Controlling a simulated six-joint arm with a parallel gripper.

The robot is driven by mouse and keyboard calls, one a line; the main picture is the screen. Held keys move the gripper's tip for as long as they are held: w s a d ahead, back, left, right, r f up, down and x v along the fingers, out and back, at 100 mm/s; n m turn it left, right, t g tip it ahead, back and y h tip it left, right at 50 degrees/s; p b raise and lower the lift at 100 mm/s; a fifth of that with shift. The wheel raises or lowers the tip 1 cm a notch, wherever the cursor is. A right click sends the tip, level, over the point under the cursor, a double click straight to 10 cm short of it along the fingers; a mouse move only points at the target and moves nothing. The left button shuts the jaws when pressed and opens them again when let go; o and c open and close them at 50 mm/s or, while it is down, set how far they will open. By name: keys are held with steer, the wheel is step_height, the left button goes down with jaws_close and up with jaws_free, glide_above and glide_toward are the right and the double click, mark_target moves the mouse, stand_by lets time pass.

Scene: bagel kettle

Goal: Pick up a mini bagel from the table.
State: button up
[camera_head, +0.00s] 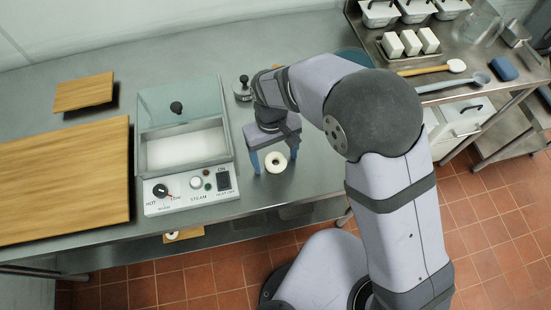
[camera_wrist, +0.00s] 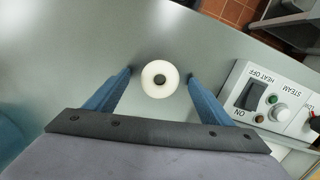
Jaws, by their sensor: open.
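A small white mini bagel (camera_head: 275,162) lies flat on the steel table (camera_head: 300,190), to the right of the kettle. My gripper (camera_head: 275,164) is open above it, with one blue finger on either side of the bagel. In the wrist view the bagel (camera_wrist: 159,79) shows between and slightly beyond the two blue fingertips (camera_wrist: 160,74), with a gap on both sides. I cannot tell how far the fingertips are above the table.
The kettle (camera_head: 163,190), with a control panel and glass lid, stands close on the left. Wooden boards (camera_head: 65,180) lie farther left. A small dark-knobbed item (camera_head: 243,88) sits behind my gripper. A side shelf (camera_head: 440,75) at right holds white blocks and utensils.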

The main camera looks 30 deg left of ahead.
steer(key=c, duration=1.1)
step_height(320, 180, up, 10)
steer(key=b, duration=0.2)
steer(key=shift+b, duration=0.4)
